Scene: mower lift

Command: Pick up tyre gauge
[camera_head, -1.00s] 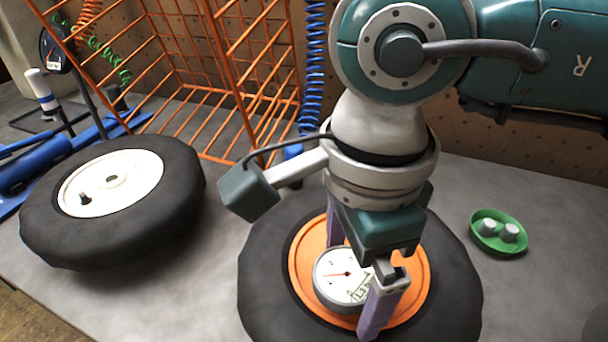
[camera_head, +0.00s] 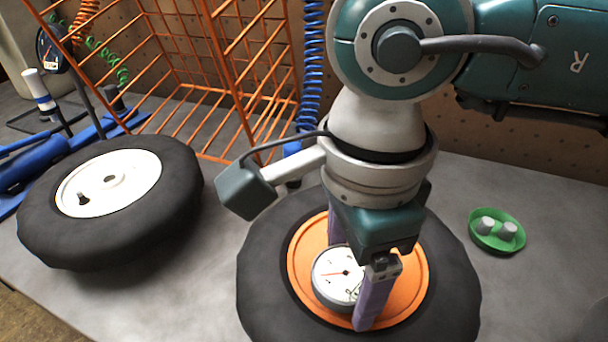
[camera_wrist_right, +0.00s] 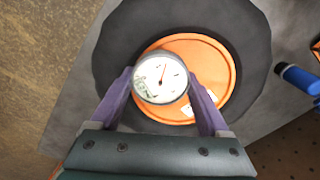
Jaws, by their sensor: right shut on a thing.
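The tyre gauge (camera_head: 337,273) is a round white dial with a red needle and a grey rim. It is over the orange hub of the right-hand wheel (camera_head: 262,285). My right gripper (camera_head: 352,284) points down with its purple fingers on either side of the gauge and is shut on it. In the right wrist view the gauge (camera_wrist_right: 160,79) sits between the two fingertips. I cannot tell whether it still touches the hub. My left gripper is not in view.
A second wheel (camera_head: 40,222) with a white hub lies at the left. An orange wire basket (camera_head: 205,100) stands behind, with a blue coiled hose (camera_head: 311,60) beside it. A green dish (camera_head: 490,243) with small grey pieces is at the right. Bare grey bench (camera_head: 545,270) surrounds the dish.

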